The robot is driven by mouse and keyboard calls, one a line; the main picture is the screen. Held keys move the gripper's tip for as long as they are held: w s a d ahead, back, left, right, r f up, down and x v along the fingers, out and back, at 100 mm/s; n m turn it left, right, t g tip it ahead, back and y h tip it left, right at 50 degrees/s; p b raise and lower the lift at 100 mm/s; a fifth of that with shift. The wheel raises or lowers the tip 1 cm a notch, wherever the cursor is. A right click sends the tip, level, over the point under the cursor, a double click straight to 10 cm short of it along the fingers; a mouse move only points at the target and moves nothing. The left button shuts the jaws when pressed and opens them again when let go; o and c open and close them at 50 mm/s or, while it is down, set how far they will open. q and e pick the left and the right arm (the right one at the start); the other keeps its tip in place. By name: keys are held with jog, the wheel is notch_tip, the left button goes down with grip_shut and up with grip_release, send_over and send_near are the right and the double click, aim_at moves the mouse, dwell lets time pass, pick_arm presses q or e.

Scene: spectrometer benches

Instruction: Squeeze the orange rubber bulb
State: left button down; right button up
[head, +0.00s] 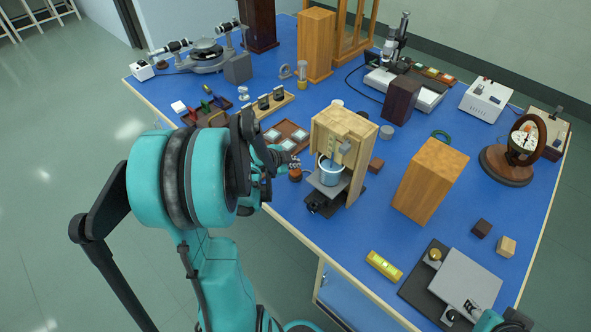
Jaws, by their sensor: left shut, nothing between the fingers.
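My left gripper (287,162) is over the near left part of the blue bench, with its fingers shut and nothing between them. A small orange-brown rounded thing (295,175), which may be the orange rubber bulb, shows just below the fingertips. It is small and partly covered, so I cannot tell whether the fingers touch it. To its right stands a wooden apparatus (345,130) with a light blue cup (329,174) in its open front. A piece of my right arm shows at the bottom right edge; its gripper does not show.
A tall wooden block (430,180) stands right of the apparatus. A yellow level (384,266) and a grey plate device (465,285) lie near the front edge. A tray of light squares (285,137) lies behind the gripper. Blue bench top (375,220) is clear between the apparatus and level.

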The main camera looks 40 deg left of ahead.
aim_at(294, 171)
pick_arm(q)
jog(key=shift+f+b, duration=0.45)
jog(key=shift+f+b, duration=0.55)
jog(key=shift+f, duration=0.05)
dwell(0.8)
dwell(0.3)
jog(key=shift+r+p, duration=0.85)
jog(key=shift+r, duration=0.2)
notch_tip(294, 171, up, 5)
jog(key=p, duration=0.4)
jog(key=shift+r, duration=0.1)
